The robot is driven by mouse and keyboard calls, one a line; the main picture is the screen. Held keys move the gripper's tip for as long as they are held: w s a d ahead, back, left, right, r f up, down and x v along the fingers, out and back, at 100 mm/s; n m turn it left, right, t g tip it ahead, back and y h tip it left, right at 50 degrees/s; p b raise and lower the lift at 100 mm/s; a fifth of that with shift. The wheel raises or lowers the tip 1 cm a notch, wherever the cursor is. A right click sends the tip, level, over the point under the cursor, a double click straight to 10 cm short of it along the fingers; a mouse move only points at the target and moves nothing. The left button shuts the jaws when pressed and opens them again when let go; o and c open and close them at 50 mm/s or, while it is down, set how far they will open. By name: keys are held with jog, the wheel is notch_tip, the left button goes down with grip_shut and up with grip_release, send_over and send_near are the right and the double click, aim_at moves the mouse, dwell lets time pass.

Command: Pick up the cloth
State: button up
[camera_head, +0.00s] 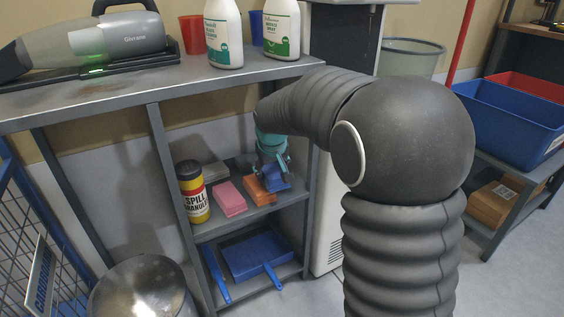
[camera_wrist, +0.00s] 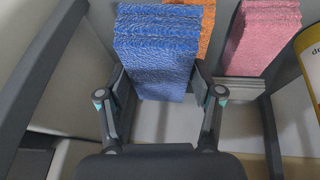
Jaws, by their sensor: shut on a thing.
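A folded blue cloth (camera_head: 278,181) is at the right end of the shelf in the head view. In the wrist view the blue cloth (camera_wrist: 157,50) stands large between my fingers. My gripper (camera_head: 270,160) reaches down over the shelf from above. In the wrist view my gripper (camera_wrist: 160,95) is shut on the blue cloth, with one finger at each side. I cannot tell whether the cloth touches the shelf.
An orange cloth (camera_head: 256,190) lies close beside it, then a pink cloth (camera_head: 229,198) and a yellow spill granules canister (camera_head: 193,192). A grey worktop (camera_head: 140,88) overhangs the shelf, and a post stands on its right. A blue dustpan (camera_head: 255,255) sits below.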

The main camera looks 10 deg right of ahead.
jog(key=s+a, duration=0.8)
jog(key=shift+s+a, duration=0.2)
jog(key=shift+s, duration=0.2)
jog(key=o, duration=0.6)
jog(key=shift+c, duration=0.2)
jog(key=c, duration=0.4)
jog(key=shift+c, duration=0.2)
